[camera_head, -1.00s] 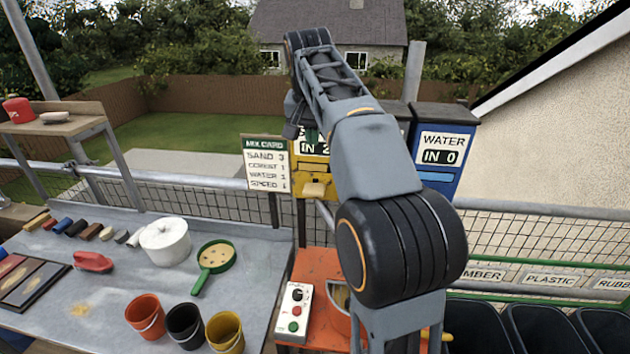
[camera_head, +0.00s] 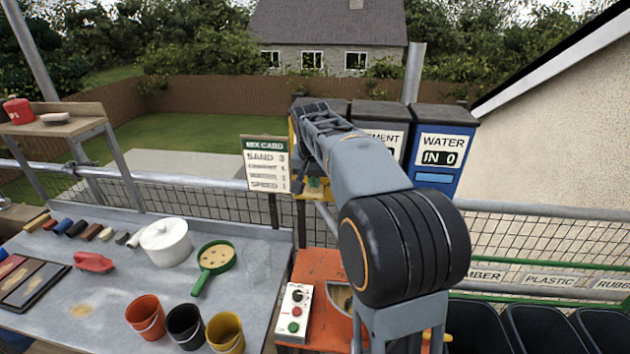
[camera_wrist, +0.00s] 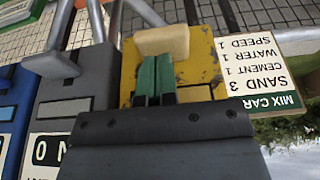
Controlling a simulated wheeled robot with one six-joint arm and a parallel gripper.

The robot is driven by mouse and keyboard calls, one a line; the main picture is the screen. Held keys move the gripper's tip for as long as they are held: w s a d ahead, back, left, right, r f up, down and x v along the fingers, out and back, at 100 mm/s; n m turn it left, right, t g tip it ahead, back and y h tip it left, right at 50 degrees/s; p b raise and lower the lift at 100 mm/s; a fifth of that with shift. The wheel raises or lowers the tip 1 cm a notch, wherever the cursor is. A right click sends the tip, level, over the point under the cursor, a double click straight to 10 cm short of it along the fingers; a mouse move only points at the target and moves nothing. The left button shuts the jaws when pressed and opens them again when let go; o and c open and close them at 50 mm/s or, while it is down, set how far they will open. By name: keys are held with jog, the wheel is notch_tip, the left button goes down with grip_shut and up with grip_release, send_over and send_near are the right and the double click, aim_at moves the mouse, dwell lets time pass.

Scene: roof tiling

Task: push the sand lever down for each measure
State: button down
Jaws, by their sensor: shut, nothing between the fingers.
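The yellow sand dispenser (camera_wrist: 205,68) fills the middle of the wrist view, which is upside down. Its pale block-shaped lever (camera_wrist: 163,40) sits just beyond the green fingertips. My gripper (camera_wrist: 155,78) is shut and empty, with its fingertips at the lever's edge; whether they touch cannot be told. In the head view my arm covers most of the sand dispenser and its counter. The mix card (camera_head: 266,170), also in the wrist view (camera_wrist: 258,75), reads sand 3, cement 1, water 1.
The cement dispenser (camera_head: 390,136) and blue water dispenser (camera_head: 441,140), reading IN 0, stand to the right. Below is an orange stand with a control box (camera_head: 294,313). The bench (camera_head: 100,290) holds several buckets, a white pot (camera_head: 166,243) and a green sieve (camera_head: 215,257). A mesh railing runs behind.

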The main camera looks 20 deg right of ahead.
aim_at(315, 192)
jog(key=shift+f, duration=0.4)
notch_tip(315, 192, down, 4)
jog(key=b, duration=0.3)
jog(key=shift+r, duration=0.15)
jog(key=shift+r+p, duration=0.5)
jog(key=shift+p, duration=0.15)
jog(key=w+p+v, duration=0.1)
jog(key=v, duration=1.2)
jog(key=shift+d+r, duration=0.25)
jog(key=shift+d, duration=0.05)
jog(key=shift+s, duration=0.1)
